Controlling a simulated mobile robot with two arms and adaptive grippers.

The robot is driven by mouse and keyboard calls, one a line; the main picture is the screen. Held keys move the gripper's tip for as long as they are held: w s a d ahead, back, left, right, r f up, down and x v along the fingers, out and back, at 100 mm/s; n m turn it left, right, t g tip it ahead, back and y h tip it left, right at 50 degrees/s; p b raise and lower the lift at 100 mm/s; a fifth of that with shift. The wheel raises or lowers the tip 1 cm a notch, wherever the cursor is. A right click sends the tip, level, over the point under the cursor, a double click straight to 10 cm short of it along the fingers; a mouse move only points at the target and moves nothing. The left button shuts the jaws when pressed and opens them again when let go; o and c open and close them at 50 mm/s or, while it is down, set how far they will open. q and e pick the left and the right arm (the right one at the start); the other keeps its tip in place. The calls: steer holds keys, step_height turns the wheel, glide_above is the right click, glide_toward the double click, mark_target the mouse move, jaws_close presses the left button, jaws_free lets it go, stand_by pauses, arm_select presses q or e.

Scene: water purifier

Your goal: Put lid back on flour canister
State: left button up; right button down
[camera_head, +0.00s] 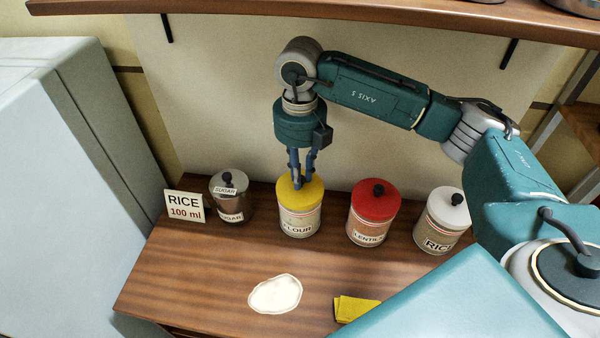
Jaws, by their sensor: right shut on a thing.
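The flour canister (299,220) stands upright on the wooden counter, with a label reading FLOUR. Its yellow lid (312,192) sits on top of the canister's rim and looks about level. My right gripper (298,184) comes down from above and is shut at the middle of the lid, where its knob is hidden by the fingers. Whether the lid is fully seated cannot be told from this view. My left gripper is not in view.
A steel sugar canister (232,205) and a RICE 100 ml card (185,206) stand left of the flour. A red-lidded lentil canister (370,224) and a white-lidded rice canister (442,228) stand right. A white patch (275,294) and yellow cloth (355,309) lie in front. A shelf (380,14) hangs above.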

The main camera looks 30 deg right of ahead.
steer(key=c, duration=1)
jaws_free()
steer(key=shift+c, duration=0.2)
steer(key=shift+r, duration=0.2)
